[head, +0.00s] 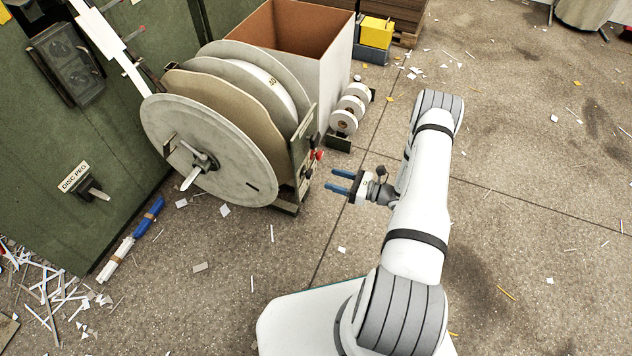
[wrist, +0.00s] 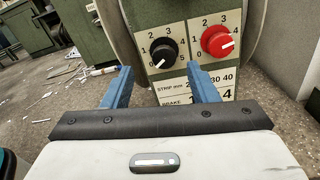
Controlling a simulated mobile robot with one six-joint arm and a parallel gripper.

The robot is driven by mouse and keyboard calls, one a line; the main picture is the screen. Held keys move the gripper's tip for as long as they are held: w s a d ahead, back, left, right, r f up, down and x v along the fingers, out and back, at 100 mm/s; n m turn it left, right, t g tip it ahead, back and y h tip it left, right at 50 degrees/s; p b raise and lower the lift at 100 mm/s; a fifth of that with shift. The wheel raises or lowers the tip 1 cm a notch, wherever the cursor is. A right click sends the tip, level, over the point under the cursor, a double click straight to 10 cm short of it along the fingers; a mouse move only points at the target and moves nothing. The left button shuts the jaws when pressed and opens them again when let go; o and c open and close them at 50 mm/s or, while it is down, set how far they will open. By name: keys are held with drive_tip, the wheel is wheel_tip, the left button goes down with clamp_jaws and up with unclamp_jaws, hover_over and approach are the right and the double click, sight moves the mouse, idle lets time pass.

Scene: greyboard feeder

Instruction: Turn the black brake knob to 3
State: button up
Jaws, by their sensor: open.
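The black brake knob (wrist: 165,52) is on the left dial of the feeder's panel in the wrist view. Its white pointer mark points down-left, near the 0. A scale from 0 to 5 runs around it. My gripper (wrist: 162,82) is open and empty, with its two blue fingers short of the panel and below the knob in the picture. In the head view my gripper (head: 338,181) is to the right of the panel (head: 303,145), apart from it.
A red knob (wrist: 217,41) sits right of the black one, its mark pointing right and slightly down. A label plate (wrist: 178,88) below is partly hidden by my right finger. A large reel (head: 205,150) and white rolls (head: 350,107) stand nearby. The floor on the right is mostly clear.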

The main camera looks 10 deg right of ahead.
sight(312, 174)
drive_tip(key=shift+m+t, duration=0.3)
drive_tip(key=b+x, duration=0.1)
drive_tip(key=x, duration=0.2)
drive_tip(key=f+b+x, duration=0.1)
drive_tip(key=x, duration=0.3)
drive_tip(key=shift+w+a+f, duration=0.15)
drive_tip(key=shift+w+f, duration=0.05)
drive_tip(key=c, duration=1)
drive_tip(key=shift+o, duration=0.2)
